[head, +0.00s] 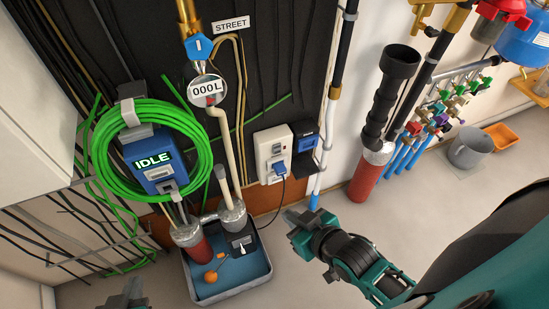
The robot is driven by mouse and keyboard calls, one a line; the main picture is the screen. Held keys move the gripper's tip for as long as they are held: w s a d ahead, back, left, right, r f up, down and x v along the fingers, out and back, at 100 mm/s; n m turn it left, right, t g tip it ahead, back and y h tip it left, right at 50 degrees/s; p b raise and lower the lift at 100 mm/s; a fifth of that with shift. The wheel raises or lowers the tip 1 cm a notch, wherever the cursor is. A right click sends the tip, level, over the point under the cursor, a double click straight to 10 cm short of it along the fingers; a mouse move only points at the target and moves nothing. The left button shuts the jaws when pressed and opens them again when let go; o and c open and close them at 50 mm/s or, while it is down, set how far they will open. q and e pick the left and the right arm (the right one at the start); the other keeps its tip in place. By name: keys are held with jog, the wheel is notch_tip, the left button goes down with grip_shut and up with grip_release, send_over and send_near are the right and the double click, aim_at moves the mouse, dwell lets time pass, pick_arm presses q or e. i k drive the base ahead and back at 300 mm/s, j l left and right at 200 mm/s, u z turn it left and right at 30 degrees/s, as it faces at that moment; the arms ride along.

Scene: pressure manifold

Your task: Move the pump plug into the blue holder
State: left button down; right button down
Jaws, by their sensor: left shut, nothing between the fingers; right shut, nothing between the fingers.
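The pump plug (280,168) is blue and sits in the white wall socket (268,150). A black cable hangs from it toward the black pump unit (241,243) in the tray below. The dark blue holder (307,143) is on the wall just right of the socket. Its inside is too small to make out. My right gripper (292,219) is shut and empty, below and slightly right of the plug, apart from it. My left gripper (133,289) is shut and empty at the bottom left edge, partly cut off, far from the plug.
A blue-lined tray (246,287) on the floor holds pipe ends and an orange float (211,276). A green hose coil (202,135) surrounds an IDLE display box (155,165). A white pipe (325,150) runs right of the holder. A red-based cylinder (366,180) stands further right.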

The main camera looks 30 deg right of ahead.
aim_at(280, 169)
jog(key=z, duration=1.1)
jog(key=l+u, duration=0.15)
jog(key=u, duration=0.2)
jog(key=i+l+u, duration=0.1)
jog(key=u, duration=0.25)
jog(key=l+u, duration=0.15)
jog(key=u, duration=0.2)
jog(key=l+u, duration=0.25)
jog(key=l, duration=0.2)
jog(key=k+l+u, duration=0.25)
jog(key=l, duration=0.2)
jog(key=k+l, duration=0.1)
jog(key=l, duration=0.55)
jog(key=l+u, duration=0.1)
jog(key=l, duration=0.55)
jog(key=k, duration=0.05)
